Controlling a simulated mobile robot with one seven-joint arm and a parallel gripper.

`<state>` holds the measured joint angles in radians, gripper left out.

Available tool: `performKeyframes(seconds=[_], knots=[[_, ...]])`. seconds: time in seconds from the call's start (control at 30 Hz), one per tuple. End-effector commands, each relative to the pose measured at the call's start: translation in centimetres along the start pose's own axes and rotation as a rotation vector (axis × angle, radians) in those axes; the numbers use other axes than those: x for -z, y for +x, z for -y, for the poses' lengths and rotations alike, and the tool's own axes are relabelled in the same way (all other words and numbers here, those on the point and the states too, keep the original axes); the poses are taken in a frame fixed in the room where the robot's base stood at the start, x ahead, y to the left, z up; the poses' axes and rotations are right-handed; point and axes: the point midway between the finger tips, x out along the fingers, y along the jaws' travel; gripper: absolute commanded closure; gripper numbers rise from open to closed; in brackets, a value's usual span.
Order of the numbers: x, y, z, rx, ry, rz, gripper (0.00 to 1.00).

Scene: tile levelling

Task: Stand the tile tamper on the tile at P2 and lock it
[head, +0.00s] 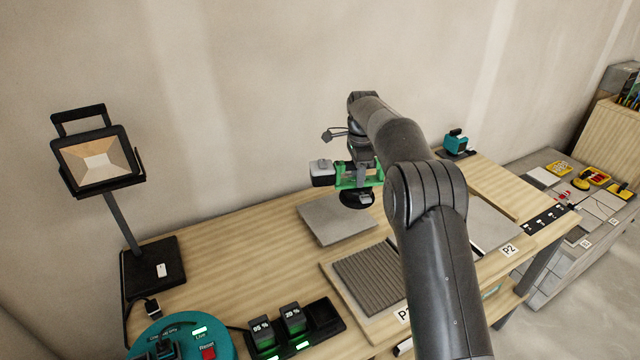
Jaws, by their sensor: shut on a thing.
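The tile tamper (356,197), a green-framed tool with a grey block on its left side and a round black pad below, hangs in my gripper (361,172) near the middle of the head view. My gripper is shut on it; the fingers are small and partly hidden by the tool. The tamper appears above the back right part of a loose grey tile (325,222); I cannot tell the gap. The P2 label (509,250) is on the bench to the right. A grey tile (490,226) shows behind it, its left part hidden by my arm. The tamper's lock cannot be made out.
A board with ribbed grey mortar (368,278) lies in front. A battery charger (325,316), a teal round unit (180,340) and a work lamp (98,163) stand at left. A small teal tool (455,142) stands at the back right. A tiled side table (590,215) is beyond.

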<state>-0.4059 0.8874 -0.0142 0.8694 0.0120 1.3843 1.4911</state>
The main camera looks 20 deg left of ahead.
Motion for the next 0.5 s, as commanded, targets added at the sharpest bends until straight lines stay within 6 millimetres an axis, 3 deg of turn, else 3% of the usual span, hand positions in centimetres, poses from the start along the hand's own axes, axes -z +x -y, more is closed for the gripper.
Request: performKeyframes(seconds=[0.03,0.23,0.5], knots=[[2.5,-0.2,0.3,0.004,0.031,0.0,0.86],[11.1,-0.2,0.4,0.004,0.131,-0.001,0.86],[22.5,-0.1,-1.5,0.004,0.262,-0.001,0.86]])
